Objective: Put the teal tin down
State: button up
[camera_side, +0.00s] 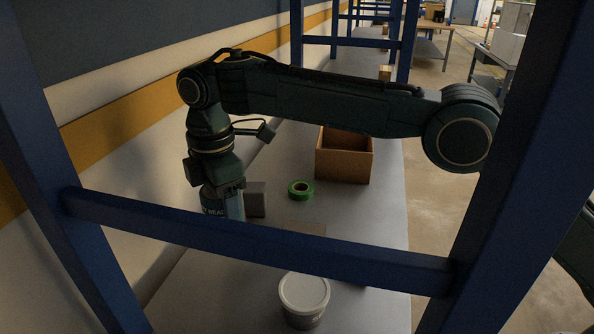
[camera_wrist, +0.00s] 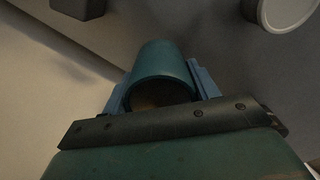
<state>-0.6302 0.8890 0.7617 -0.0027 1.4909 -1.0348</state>
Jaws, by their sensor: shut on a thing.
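The teal tin (camera_wrist: 165,62) is a dark teal cylinder held between the two blue fingers of my gripper (camera_wrist: 162,84) in the wrist view. My gripper is shut on it. In the side view my gripper (camera_side: 226,198) points down at the left of the table, near the wall. The tin (camera_side: 210,203) shows there as a dark band with pale lettering. The blue crossbar in front hides its lower end, so I cannot tell whether it touches the table.
A grey block (camera_side: 256,199) stands close right of the tin. Beyond are a green tape roll (camera_side: 291,189) and an open wooden box (camera_side: 343,166). A brown flat piece (camera_side: 306,227) and a white lidded tub (camera_side: 304,292) are nearer. Blue frame bars (camera_side: 260,242) cross the foreground.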

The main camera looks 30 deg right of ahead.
aim_at(227, 232)
jog(key=shift+f, duration=3.1)
jog(key=shift+f, duration=0.1)
jog(key=o, duration=1.1)
jog(key=shift+r, duration=6.05)
jog(key=shift+d, duration=0.1)
